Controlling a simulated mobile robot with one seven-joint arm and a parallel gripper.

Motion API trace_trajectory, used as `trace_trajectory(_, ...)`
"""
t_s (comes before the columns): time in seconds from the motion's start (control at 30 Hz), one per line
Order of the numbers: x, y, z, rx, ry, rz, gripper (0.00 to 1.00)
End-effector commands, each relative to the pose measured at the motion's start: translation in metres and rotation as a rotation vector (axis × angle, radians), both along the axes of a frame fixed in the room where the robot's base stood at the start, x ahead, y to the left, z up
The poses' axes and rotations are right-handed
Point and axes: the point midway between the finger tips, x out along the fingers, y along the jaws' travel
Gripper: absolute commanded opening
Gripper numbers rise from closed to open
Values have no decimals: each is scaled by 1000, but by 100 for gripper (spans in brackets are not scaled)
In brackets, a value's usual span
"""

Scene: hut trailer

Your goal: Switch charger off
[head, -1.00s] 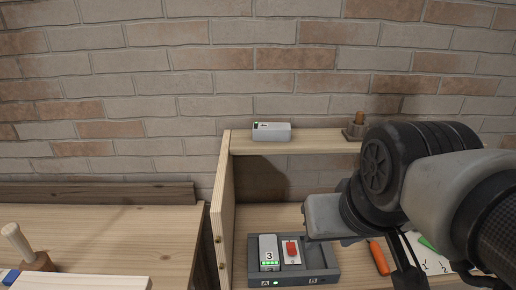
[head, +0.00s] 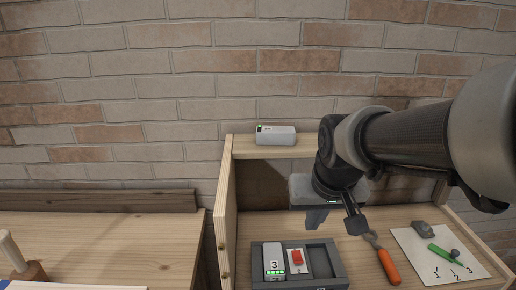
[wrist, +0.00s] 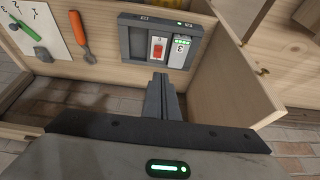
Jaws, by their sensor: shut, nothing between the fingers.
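The charger (head: 325,262) is a dark grey tray on the wooden bench. A light battery marked 3 (head: 274,262), with several green lights, sits in its left slot. A red switch (head: 297,257) on a white plate is beside the battery, and the bay to the right looks empty. In the wrist view the switch (wrist: 159,48) and battery (wrist: 180,52) appear just beyond the fingertips, and a small green light shows on the charger's edge. My gripper (head: 317,218) is shut and empty, above and behind the charger, apart from it. Its closed fingers show in the wrist view (wrist: 160,82).
An orange-handled tool (head: 388,266) lies right of the charger. A white sheet (head: 425,267) with numbers, a green tool (head: 444,255) and a grey piece lies farther right. A light grey box (head: 276,136) stands on the upper shelf (head: 245,150). A wooden side panel (head: 226,210) rises at left.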

Motion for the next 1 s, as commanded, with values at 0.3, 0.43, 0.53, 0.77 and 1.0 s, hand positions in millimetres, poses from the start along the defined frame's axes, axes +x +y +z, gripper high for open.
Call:
trace_trajectory(0.3, 58, 5, -67, -6, 42, 1, 0)
trace_trajectory(0.43, 63, 5, -73, -6, 45, 2, 0)
trace_trajectory(0.53, 63, 5, -73, -6, 44, 1, 0)
trace_trajectory(0.77, 63, 5, -73, -6, 45, 1, 0)
trace_trajectory(1.0, 71, 5, -99, -6, 49, 1, 0)
